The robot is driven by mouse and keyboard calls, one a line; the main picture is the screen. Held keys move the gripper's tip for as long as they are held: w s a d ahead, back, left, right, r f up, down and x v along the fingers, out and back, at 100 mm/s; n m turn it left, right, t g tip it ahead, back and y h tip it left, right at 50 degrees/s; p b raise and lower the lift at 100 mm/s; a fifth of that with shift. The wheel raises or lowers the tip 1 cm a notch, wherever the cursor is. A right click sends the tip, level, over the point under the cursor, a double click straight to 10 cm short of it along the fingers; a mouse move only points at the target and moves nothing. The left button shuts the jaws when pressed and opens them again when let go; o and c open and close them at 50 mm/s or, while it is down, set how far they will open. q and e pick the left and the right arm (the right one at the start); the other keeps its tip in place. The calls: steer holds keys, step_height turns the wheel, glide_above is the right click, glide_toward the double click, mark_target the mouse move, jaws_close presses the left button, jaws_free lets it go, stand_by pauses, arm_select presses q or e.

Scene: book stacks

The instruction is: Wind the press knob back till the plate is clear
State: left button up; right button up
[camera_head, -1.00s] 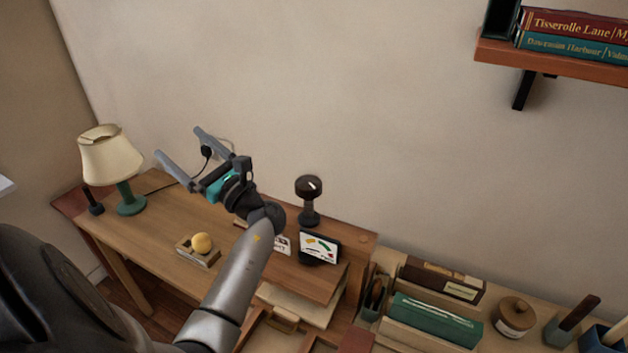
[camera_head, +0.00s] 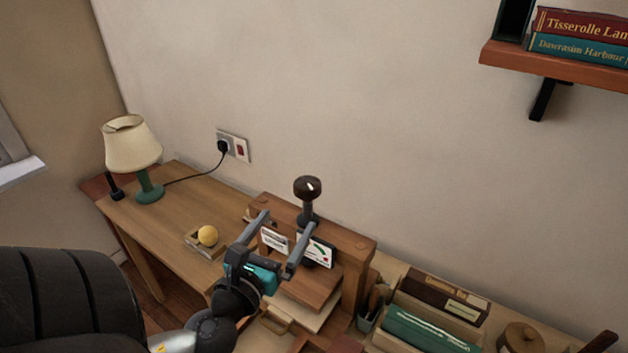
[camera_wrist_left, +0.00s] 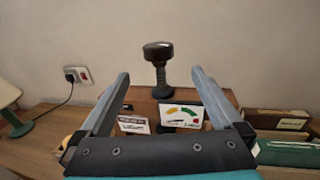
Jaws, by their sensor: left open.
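The press knob (camera_head: 307,188) is dark and round, on an upright screw above the wooden press (camera_head: 355,255). It also shows in the left wrist view (camera_wrist_left: 158,50), straight ahead between the fingers. A wooden board, apparently the plate (camera_head: 310,292), shows low in the press above a paler layer; the gap between them is unclear. A dial card (camera_head: 318,250) with green, yellow and red marks is on the press front. My left gripper (camera_head: 283,225) is open and empty, in front of the press and below the knob, apart from it. My right gripper is out of view.
A small label card (camera_head: 274,239) stands beside the dial. A green book (camera_head: 430,330) and other boxes stand at right. The air around the knob is clear.

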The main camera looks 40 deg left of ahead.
mark_target(313, 181)
arm_select(q)
steer(key=p+x, duration=0.1)
steer(key=x, duration=1.4)
steer(key=shift+s+a, duration=0.1)
steer(key=shift+a, duration=0.05)
steer(key=c, duration=1.3)
steer(key=shift+s+a+n+g+y+p, duration=0.1)
steer(key=shift+n+g+y+p, duration=0.3)
steer(key=shift+n+y+p, duration=0.35)
steer(key=shift+s+a+n+g+y+p, duration=0.1)
steer(key=shift+n+g+y+p, duration=0.35)
steer(key=shift+y, duration=0.5)
steer(key=shift+c, duration=0.2)
steer(key=shift+a+n+g+y+p, duration=0.15)
steer(key=shift+n+g+y+p, duration=0.35)
steer(key=shift+n+y, duration=0.3)
steer(key=shift+s+a+f+n+g+y+p, duration=0.1)
steer(key=shift+n+g+y+p, duration=0.05)
steer(key=shift+n+g+y, duration=0.35)
steer(key=shift+s+a+n+g+y+p, duration=0.15)
steer(key=shift+n+g+y, duration=0.25)
steer(key=shift+y, duration=0.3)
steer(key=shift+g, duration=0.25)
